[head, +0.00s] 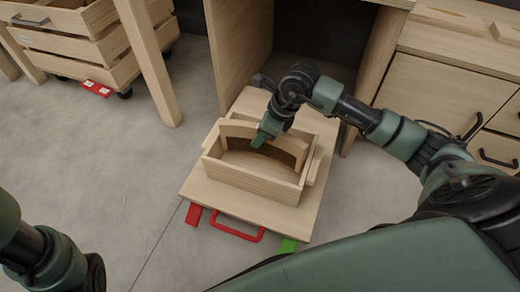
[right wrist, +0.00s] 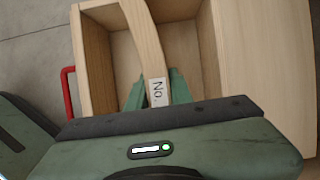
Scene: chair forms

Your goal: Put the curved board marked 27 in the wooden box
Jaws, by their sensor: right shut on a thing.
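The curved board (head: 287,143) is a pale wooden arc. It is at the open wooden box (head: 250,181), spanning it lengthwise near its back part; I cannot tell whether it touches the bottom. My right gripper (head: 259,140) is shut on the board near its middle. In the right wrist view the board (right wrist: 143,35) runs between the green fingers (right wrist: 158,90), above or inside the box (right wrist: 95,70). A white label on it reads "No."; its number is hidden. Of my left arm only links show at the lower left; its gripper is not seen.
The box stands on a low wooden platform (head: 215,197) with a red handle (head: 237,231) and red and green corner pieces. The floor at left is clear.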

